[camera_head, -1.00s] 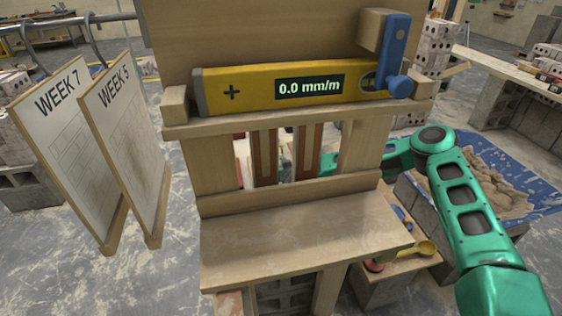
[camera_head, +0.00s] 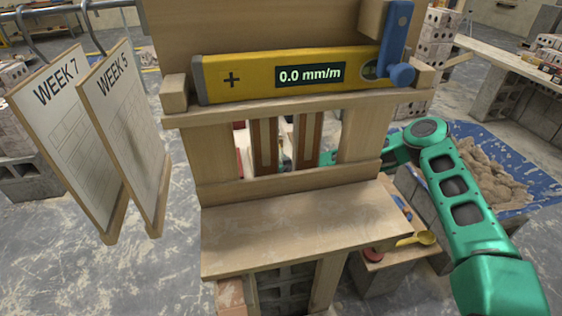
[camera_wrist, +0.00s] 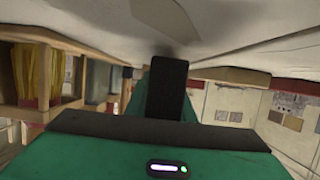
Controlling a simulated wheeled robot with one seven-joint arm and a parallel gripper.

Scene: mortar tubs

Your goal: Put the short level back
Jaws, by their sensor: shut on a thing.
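My gripper (camera_wrist: 168,90) shows in the wrist view as a green body with a dark block standing in front of it. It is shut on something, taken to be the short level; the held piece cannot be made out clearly. In the head view my arm bends behind the wooden stand (camera_head: 300,235), and a bit of green (camera_head: 328,158) shows through its opening. The gripper itself is hidden there. A yellow level (camera_head: 240,78) reading 0.0 mm/m lies along the stand's top ledge, with a blue lever piece (camera_head: 395,40) at its right end.
Two brown upright pieces (camera_head: 265,146) show in the stand's opening. Boards marked WEEK 7 (camera_head: 65,130) and WEEK 5 (camera_head: 125,140) hang at left. A low block with a yellow spoon (camera_head: 415,239) and a sand heap on blue sheet (camera_head: 545,175) lie right.

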